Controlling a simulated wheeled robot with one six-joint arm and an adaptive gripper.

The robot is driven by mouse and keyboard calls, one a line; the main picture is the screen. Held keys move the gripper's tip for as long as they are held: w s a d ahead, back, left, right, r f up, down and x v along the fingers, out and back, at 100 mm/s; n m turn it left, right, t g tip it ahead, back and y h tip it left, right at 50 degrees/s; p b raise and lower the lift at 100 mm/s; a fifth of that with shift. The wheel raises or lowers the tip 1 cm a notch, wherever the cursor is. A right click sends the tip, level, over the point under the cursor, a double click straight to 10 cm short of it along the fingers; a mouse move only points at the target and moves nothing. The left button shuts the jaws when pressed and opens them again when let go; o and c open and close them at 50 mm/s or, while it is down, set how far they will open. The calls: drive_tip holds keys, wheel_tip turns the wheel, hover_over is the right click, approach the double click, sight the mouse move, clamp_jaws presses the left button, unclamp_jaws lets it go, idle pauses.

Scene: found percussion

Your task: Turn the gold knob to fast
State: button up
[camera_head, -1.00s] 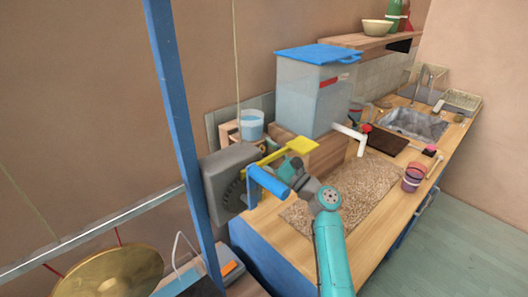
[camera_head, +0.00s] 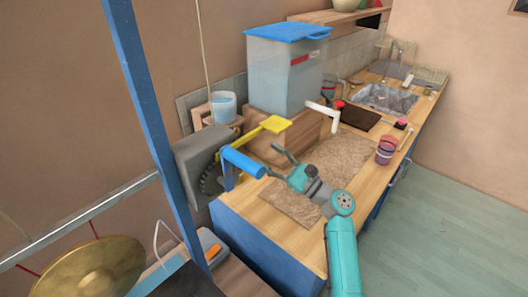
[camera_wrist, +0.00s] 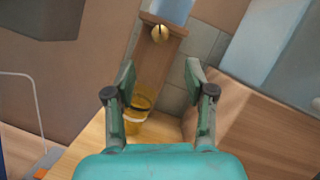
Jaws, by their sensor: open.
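A small gold knob (camera_wrist: 160,33) shows in the wrist view on a wooden stand, just below a light-blue container. It lies beyond my gripper's fingertips, roughly centred between them, and is not touched. Its setting and any "fast" mark are too small to read. In the head view I see the wooden stand (camera_head: 203,115) with the blue bucket (camera_head: 222,107) on it; I cannot make out the knob there. My gripper (camera_head: 276,162) is open and empty above the counter, right of the blue handle; its spread fingers also show in the wrist view (camera_wrist: 160,68).
A yellow paddle (camera_head: 274,124), a blue handle (camera_head: 243,162) and a grey box (camera_head: 196,155) stand left of my gripper. A wooden block (camera_head: 290,135) carries a large clear bin (camera_head: 283,80).

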drive_tip(key=x, duration=1.1)
drive_tip(key=shift+w+a, duration=0.25)
drive_tip(key=shift+a, duration=0.1)
clamp_jaws()
